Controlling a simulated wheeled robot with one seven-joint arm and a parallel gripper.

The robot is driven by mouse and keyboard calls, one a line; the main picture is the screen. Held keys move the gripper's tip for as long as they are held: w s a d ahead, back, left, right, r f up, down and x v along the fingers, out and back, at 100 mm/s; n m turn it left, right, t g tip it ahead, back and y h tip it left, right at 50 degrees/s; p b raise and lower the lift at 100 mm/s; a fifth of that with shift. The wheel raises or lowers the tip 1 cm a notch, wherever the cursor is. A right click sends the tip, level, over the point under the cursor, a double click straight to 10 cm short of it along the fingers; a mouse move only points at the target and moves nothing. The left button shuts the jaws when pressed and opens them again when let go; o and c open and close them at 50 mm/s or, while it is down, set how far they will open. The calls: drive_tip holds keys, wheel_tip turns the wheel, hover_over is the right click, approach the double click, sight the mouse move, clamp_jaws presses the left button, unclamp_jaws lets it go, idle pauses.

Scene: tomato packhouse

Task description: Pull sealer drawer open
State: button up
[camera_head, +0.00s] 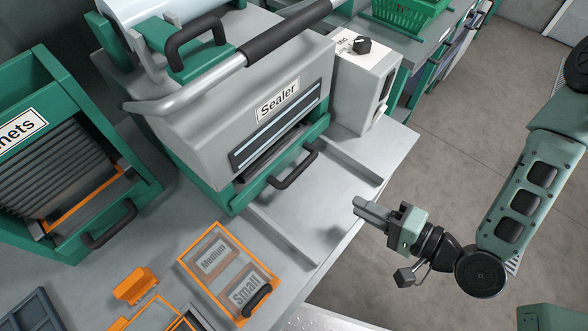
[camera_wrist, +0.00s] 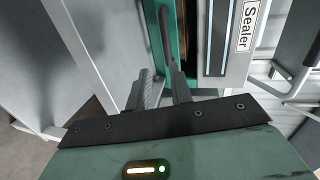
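The grey sealer (camera_head: 225,125) stands on the bench with its name label on the sloping front. Its green drawer front (camera_head: 318,134) sits low in the machine and looks shut. A black bar handle (camera_head: 294,169) sticks out from that front; it also seems to show in the wrist view (camera_wrist: 165,38), just beyond my fingers. My gripper (camera_head: 358,206) is over the bench's front edge, to the right of the handle and apart from it in the head view. In the wrist view, my gripper (camera_wrist: 161,84) has its two fingers parted, with nothing clearly between them.
A control box (camera_head: 360,88) with a knob stands right of the sealer. Two low grey rails (camera_head: 285,235) flank clear bench before the drawer. A framed orange tray (camera_head: 226,270) lies left of them. A green cabinet (camera_head: 70,150) stands further left. The sealer's long lever (camera_head: 240,60) overhangs its top.

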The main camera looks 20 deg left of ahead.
drive_tip(key=m, duration=0.1)
drive_tip(key=b, duration=0.6)
approach(302, 172)
drive_tip(key=shift+t, duration=0.4)
drive_tip(key=p+x, duration=0.1)
drive_tip(key=x, duration=0.4)
drive_tip(key=p+x, duration=0.1)
drive_tip(key=x, duration=0.5)
drive_tip(key=shift+s+f, duration=0.1)
drive_tip(key=shift+s, duration=0.15)
clamp_jaws()
